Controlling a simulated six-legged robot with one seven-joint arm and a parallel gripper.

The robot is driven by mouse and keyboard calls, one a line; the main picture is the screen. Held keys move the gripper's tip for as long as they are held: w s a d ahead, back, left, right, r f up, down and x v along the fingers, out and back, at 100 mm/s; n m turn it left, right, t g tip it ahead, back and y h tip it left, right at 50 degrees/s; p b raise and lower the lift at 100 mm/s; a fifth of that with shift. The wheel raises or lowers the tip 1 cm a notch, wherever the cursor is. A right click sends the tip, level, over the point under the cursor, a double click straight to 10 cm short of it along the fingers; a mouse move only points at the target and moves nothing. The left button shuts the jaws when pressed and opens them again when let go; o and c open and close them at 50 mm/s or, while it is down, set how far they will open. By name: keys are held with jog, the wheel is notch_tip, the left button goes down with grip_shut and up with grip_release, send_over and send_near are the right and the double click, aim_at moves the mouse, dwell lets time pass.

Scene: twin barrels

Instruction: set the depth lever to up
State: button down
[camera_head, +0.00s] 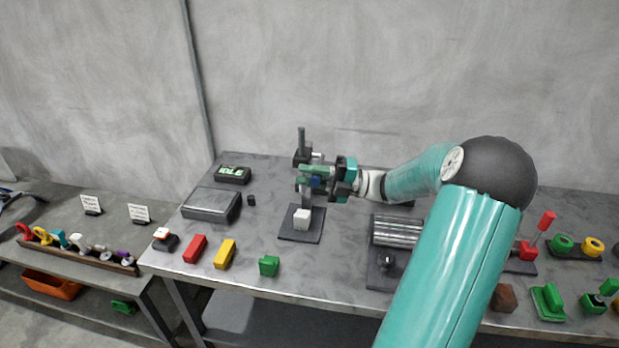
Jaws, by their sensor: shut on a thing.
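A dark upright stand (301,139) with a flat base plate rises near the middle of the bench. A white block (301,219) sits on its base. My gripper (314,181) is at the stand's column, above the white block, reaching in from the right. It is shut on what seems to be the depth lever at the stand; the jaws hide most of it, so its angle cannot be told. A small blue part shows at the jaws.
My arm covers the bench's right-centre. A grey roller unit (396,232) stands right of the stand. A red lever (541,230) stands far right. Left are a display reading IDLE (233,174), a grey box (212,205), and red (195,248), yellow (225,253) and green (269,266) blocks.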

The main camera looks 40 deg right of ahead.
jog(key=shift+r, duration=0.1)
jog(key=c, duration=1.2)
grip_release()
jog(key=v, duration=1.3)
jog(key=shift+s+d, duration=0.25)
jog(key=shift+d, duration=0.05)
